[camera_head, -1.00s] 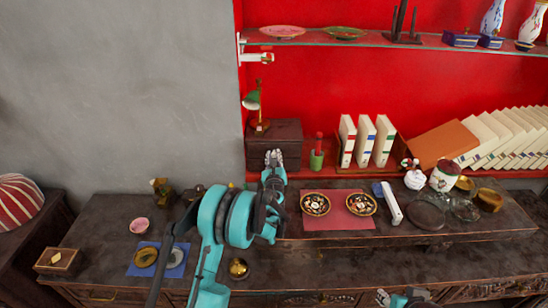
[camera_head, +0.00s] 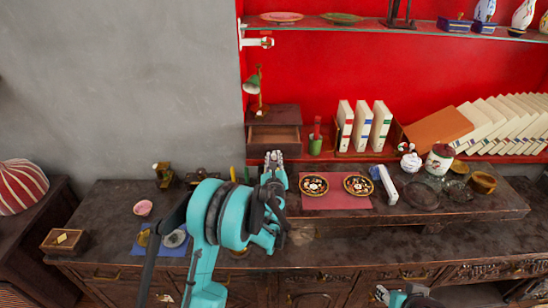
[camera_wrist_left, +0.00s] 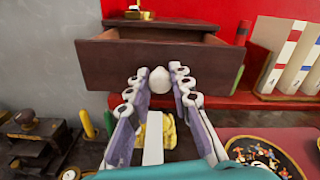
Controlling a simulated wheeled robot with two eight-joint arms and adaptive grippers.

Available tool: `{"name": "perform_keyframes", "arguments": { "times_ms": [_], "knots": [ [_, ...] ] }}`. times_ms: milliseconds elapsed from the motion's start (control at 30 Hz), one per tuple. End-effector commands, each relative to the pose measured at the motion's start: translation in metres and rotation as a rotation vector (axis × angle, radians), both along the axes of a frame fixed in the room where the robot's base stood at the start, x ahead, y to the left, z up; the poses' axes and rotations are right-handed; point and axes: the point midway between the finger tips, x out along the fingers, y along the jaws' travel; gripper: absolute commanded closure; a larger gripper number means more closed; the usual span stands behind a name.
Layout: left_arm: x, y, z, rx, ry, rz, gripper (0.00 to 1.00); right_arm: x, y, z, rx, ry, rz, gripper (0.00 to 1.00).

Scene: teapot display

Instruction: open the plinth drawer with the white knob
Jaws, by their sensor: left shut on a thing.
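The plinth (camera_head: 278,112) is a dark wooden box on the red shelf at the wall, with a lamp on top. Its drawer (camera_head: 280,134) is pulled out toward me, and its hollow inside shows from above. In the left wrist view the brown drawer front (camera_wrist_left: 112,64) stands out from the plinth, with the white knob (camera_wrist_left: 159,80) at its middle. My left gripper (camera_head: 274,158) is in front of the drawer, its fingers shut on the knob. In the head view the gripper hides the knob. My right gripper (camera_head: 383,294) is low at the bottom edge, only partly visible.
A raised dark bench holds a red mat (camera_head: 336,203) with two decorated plates, right of my left gripper. A green cup (camera_head: 315,146) and upright books (camera_head: 363,125) stand right of the plinth. A blue mat (camera_head: 174,244) lies left of my arm.

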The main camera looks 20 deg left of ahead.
Motion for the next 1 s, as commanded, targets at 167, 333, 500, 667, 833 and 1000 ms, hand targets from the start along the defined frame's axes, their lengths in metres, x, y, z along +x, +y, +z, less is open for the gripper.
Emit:
{"name": "perform_keyframes", "arguments": {
  "times_ms": [167,333,500,667,833,1000],
  "knots": [
    [0.000,0.000,0.000,0.000,0.000,0.000,0.77,0.000,0.000,0.000,0.000,0.000,0.000,0.60],
    [0.000,0.000,0.000,0.000,0.000,0.000,0.58,0.000,0.000,0.000,0.000,0.000,0.000,0.60],
    [0.000,0.000,0.000,0.000,0.000,0.000,0.58,0.000,0.000,0.000,0.000,0.000,0.000,0.60],
    [-0.009,-0.003,0.000,0.000,0.000,0.000,0.58,0.000,0.000,0.000,0.000,0.000,0.000,0.60],
    [-0.040,-0.013,0.000,0.000,0.000,-0.003,0.58,0.000,0.000,0.000,0.000,0.000,0.000,0.60],
    [-0.076,-0.023,0.000,0.000,0.000,-0.003,0.58,0.000,0.000,0.000,0.000,0.000,0.000,0.60]
  ]
}}
